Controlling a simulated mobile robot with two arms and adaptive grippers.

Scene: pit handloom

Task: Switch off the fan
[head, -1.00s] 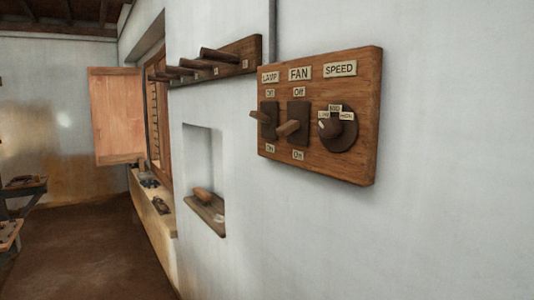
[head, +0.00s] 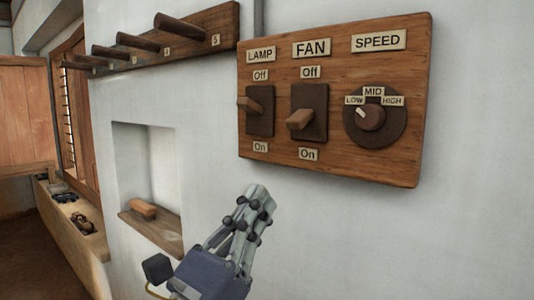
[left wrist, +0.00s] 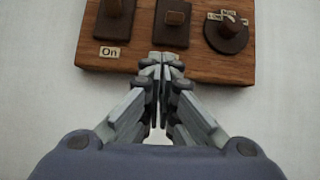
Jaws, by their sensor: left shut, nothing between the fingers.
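The wooden switch board (head: 345,165) is on the white wall, with LAMP, FAN and SPEED labels. The fan switch (head: 309,112) is the middle one, between Off above and On below; its lever (head: 300,119) juts out and appears tilted slightly down, toward On. It also shows in the left wrist view (left wrist: 173,20). My left gripper (head: 258,193) is shut and empty, below the board and lower left of the fan switch. In the left wrist view its fingertips (left wrist: 162,58) overlap the board's lower edge, just under the fan switch. My right gripper is not in view.
The lamp switch (head: 259,110) is close on the left of the fan switch, and the speed knob (head: 371,117) on its right. A peg rack (head: 195,35) and a wall niche (head: 150,170) holding a wooden block (head: 142,209) are further left. The wall below the board is bare.

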